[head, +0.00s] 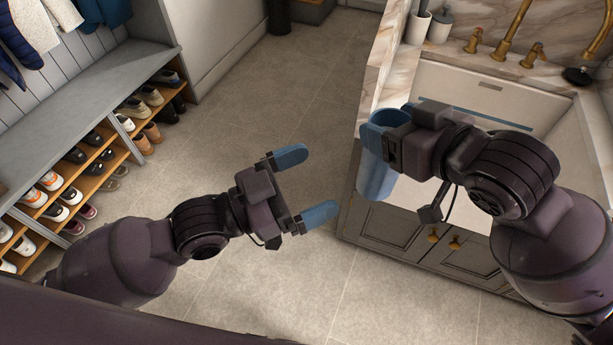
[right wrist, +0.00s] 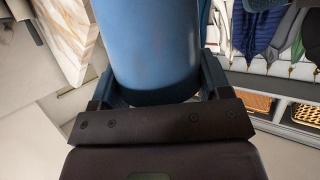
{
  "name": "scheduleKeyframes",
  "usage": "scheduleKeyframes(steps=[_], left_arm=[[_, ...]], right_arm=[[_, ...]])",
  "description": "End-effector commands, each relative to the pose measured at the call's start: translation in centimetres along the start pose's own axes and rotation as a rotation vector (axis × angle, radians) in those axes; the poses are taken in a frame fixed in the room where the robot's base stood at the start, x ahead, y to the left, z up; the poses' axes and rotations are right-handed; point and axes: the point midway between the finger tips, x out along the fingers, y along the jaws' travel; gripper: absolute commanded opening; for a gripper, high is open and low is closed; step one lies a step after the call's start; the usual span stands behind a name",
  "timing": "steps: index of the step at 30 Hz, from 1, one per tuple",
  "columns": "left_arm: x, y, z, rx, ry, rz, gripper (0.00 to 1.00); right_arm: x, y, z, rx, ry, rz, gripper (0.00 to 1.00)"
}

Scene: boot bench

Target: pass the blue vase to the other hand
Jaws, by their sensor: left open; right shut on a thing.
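The blue vase (head: 376,178) is held in front of the sink counter, at the right in the head view. My right gripper (head: 388,122) is shut on it, and the gripper hides part of its upper side. In the right wrist view the vase (right wrist: 155,45) fills the upper middle, between the fingers of my right gripper (right wrist: 155,92). My left gripper (head: 312,184) is open and empty, with its two blue fingertips apart. It is to the left of the vase, with a gap between them.
A sink (head: 500,85) with brass taps (head: 510,35) is set in the marble counter at the right, above a grey cabinet (head: 400,228). A grey bench (head: 85,90) with shelves of shoes stands at the left. The tiled floor (head: 270,110) between them is clear.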

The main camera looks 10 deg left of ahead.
Motion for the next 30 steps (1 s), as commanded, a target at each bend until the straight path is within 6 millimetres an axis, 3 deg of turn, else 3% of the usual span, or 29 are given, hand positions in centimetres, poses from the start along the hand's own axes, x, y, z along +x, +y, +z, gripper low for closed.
scheduleKeyframes(steps=[7, 21, 30], left_arm=[[1.8, -0.1, -0.2, -0.006, 0.015, -0.002, 1.0], [8.7, -0.1, -0.3, -0.005, 0.013, -0.002, 1.0], [11.6, -0.1, -0.2, -0.003, 0.011, -0.003, 1.0]], right_arm=[[0.0, 0.0, -0.1, 0.0, 0.002, 0.0, 0.21], [0.0, 0.0, -0.1, -0.001, 0.002, 0.0, 0.21], [0.0, 0.0, -0.1, 0.0, 0.002, 0.0, 0.21]])
